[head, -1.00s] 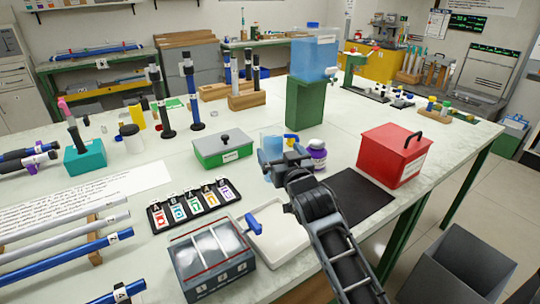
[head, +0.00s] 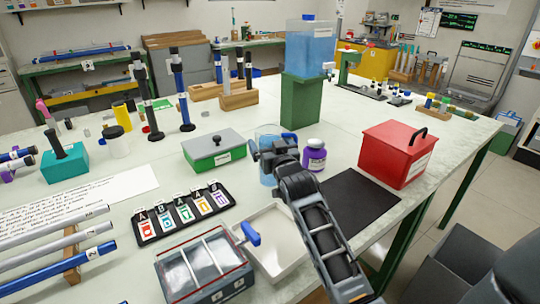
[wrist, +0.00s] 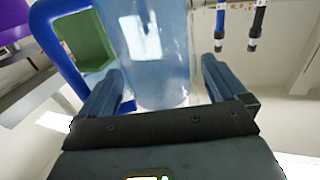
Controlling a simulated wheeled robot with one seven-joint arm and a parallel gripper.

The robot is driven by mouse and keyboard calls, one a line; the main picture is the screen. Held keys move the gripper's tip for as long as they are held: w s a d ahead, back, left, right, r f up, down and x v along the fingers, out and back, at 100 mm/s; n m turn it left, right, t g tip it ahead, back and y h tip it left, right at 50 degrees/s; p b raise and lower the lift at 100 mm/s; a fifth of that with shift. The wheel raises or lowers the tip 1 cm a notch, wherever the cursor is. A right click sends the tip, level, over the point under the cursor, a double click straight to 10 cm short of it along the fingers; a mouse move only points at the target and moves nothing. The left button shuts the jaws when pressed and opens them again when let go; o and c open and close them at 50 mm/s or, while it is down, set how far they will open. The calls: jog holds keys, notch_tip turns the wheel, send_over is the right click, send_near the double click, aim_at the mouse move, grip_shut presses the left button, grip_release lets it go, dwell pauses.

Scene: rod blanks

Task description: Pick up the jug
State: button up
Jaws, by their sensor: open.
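The jug (head: 267,132) is a clear, light blue vessel standing on the bench, partly hidden behind my gripper in the head view. In the wrist view the jug (wrist: 155,60) fills the space between and beyond the fingers, with a pale label on its side. Its thick blue handle (wrist: 57,62) loops out to the left, outside the left finger. My gripper (head: 270,152) is open at the jug; its two fingers in the wrist view (wrist: 163,78) lie to either side of the jug's image. I cannot tell whether either finger touches it.
A purple bottle (head: 314,156) stands close right of the jug. A green-and-grey box (head: 214,150) is to the left, and a green stand (head: 302,102) with a blue water tank (head: 313,48) is behind. A red box (head: 393,155), black mat (head: 357,200) and white tray (head: 285,262) are nearby.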

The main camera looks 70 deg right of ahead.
jog(key=shift+x, duration=1.25)
jog(key=shift+c, duration=0.4)
jog(key=c, duration=1.3)
jog(key=shift+r, duration=0.1)
jog(key=shift+c, duration=0.5)
jog(key=shift+r, duration=0.1)
